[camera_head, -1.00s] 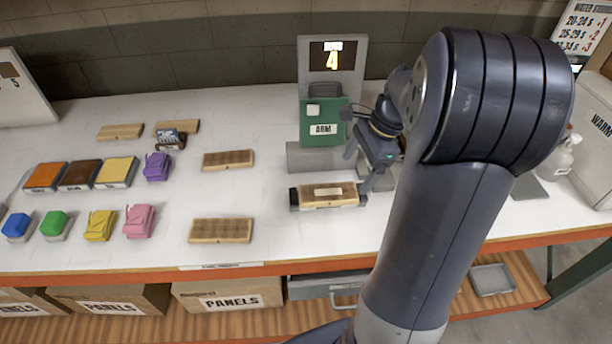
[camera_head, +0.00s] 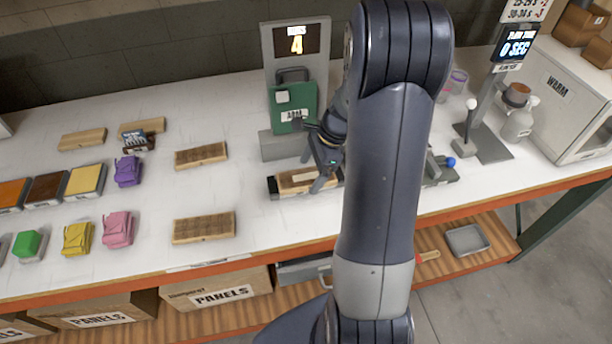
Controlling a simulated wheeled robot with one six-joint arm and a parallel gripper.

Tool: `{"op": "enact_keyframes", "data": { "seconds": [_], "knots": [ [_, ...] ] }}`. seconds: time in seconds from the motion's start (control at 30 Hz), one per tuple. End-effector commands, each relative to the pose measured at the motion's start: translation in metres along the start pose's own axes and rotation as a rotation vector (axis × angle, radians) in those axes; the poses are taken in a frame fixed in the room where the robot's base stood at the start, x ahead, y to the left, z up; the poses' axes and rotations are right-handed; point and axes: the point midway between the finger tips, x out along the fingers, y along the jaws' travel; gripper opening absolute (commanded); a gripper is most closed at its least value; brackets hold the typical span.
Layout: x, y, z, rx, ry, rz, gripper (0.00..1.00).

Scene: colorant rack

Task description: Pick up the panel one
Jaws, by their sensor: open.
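I cannot read a number on any panel.
Purple (camera_head: 127,171), pink (camera_head: 117,229) and yellow (camera_head: 78,238) blocks stand at the left beside coloured tiles. Cartons marked PANELS (camera_head: 222,292) sit on the lower shelf.

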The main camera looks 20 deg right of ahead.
Motion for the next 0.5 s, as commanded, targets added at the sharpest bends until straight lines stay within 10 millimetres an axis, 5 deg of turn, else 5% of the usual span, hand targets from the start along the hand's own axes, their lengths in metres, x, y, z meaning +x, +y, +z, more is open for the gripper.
{"op": "enact_keyframes", "data": {
  "seconds": [0.33, 0.5],
  "knots": [
    [0.0094, 0.0001, -0.0001, -0.002, 0.001, 0.000, 0.84],
    [0.0092, 0.0001, -0.0002, -0.001, 0.001, -0.001, 0.70]
  ]
}}
